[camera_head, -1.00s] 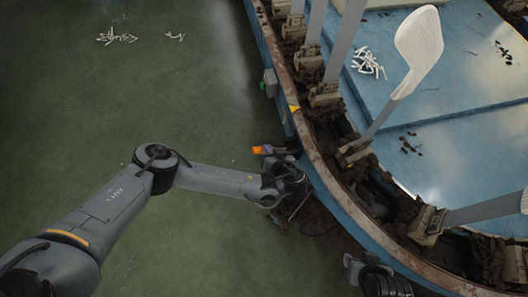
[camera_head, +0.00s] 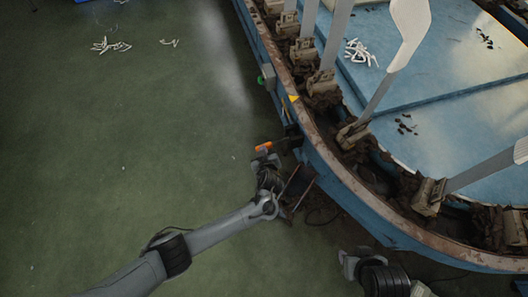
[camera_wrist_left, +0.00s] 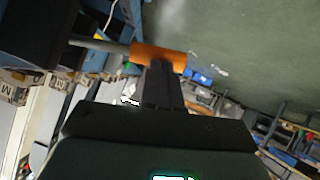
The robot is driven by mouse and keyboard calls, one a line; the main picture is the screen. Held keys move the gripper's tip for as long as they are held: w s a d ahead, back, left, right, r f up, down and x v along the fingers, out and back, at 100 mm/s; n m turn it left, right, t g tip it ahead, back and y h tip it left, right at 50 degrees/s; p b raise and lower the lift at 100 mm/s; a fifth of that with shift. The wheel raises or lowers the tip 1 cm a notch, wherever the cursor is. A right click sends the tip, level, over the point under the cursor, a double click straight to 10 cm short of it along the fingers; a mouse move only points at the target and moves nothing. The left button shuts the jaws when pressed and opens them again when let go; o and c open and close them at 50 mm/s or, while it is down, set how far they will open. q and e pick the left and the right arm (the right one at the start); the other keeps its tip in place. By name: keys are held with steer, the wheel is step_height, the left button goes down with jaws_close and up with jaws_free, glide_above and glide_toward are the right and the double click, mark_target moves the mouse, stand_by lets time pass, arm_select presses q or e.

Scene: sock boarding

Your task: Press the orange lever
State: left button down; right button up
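The orange lever (camera_head: 264,146) sticks out from the outer side of the round blue machine, near the middle of the head view. In the left wrist view, its orange grip (camera_wrist_left: 158,54) sits on a grey rod coming from the left. My left gripper (camera_head: 265,158) is right at the lever, on its near side. In the left wrist view, the dark fingers of my left gripper (camera_wrist_left: 160,68) are together, and their tips overlap the orange grip's lower edge. Whether they touch it is unclear. My right gripper (camera_head: 348,262) is low in the head view, away from the lever; its opening is unclear.
The machine's rusty curved rim (camera_head: 335,165) runs down the right, carrying brackets and upright grey sock boards (camera_head: 378,92). A green button (camera_head: 261,80) is on a box farther up. Green floor (camera_head: 120,180) is open at left; white pieces (camera_head: 110,47) lie there.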

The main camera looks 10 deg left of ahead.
arm_select(q)
steer(key=shift+w+d+f+n+t+h+b, duration=0.15)
steer(key=shift+f+n+t+h+b, duration=0.45)
steer(key=shift+f, duration=0.5)
steer(key=shift+r, duration=0.1)
steer(key=a+r+p+v, duration=0.2)
steer(key=p+v, duration=0.8)
steer(key=v, duration=0.2)
steer(key=shift+d+r, duration=0.2)
steer(key=shift+d, duration=0.1)
steer(key=shift+w, duration=0.15)
